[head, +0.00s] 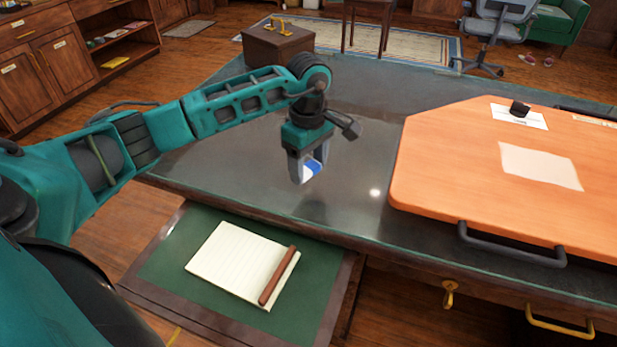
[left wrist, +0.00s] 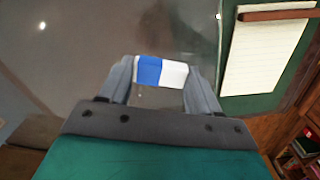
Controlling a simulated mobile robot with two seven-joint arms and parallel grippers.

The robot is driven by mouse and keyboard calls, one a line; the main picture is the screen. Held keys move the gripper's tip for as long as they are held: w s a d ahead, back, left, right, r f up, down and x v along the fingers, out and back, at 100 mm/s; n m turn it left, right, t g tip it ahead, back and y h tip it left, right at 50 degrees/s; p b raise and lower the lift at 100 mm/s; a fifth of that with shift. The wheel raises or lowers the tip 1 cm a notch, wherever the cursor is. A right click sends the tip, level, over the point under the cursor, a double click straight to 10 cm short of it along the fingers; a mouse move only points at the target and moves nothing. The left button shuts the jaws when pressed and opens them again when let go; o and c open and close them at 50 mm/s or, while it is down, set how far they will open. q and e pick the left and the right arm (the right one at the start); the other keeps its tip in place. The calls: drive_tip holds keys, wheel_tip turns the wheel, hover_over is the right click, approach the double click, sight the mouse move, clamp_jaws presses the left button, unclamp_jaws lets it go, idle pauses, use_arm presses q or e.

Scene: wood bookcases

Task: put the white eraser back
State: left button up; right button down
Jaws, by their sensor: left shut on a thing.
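The gripper points down over the dark, glossy desk top, left of the orange board. In the left wrist view the eraser (left wrist: 161,72) sits between the two grey fingers of my left gripper (left wrist: 160,78), its blue part to the left and white part to the right. The exact gap between the eraser and the desk cannot be told. My right gripper is not in view.
A green-topped pull-out (head: 190,235) holds a lined notepad (head: 232,262) with a brown stick (head: 277,276) on it. A large orange board (head: 440,165) with a paper sheet (head: 541,166) covers the desk's right side. A wooden box (head: 277,45) stands behind. The desk's middle (head: 345,195) is clear.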

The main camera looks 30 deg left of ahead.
sight(309, 189)
use_arm(q)
drive_tip(key=shift+f, duration=2)
drive_tip(key=shift+f, duration=0.1)
drive_tip(key=shift+f+b, duration=0.15)
drive_tip(key=shift+b, duration=0.25)
drive_tip(key=o, duration=1.1)
wheel_tip(309, 189, up, 13)
drive_tip(key=shift+f+p, duration=0.2)
drive_tip(key=shift+p, duration=0.55)
drive_tip(key=shift+f, duration=0.1)
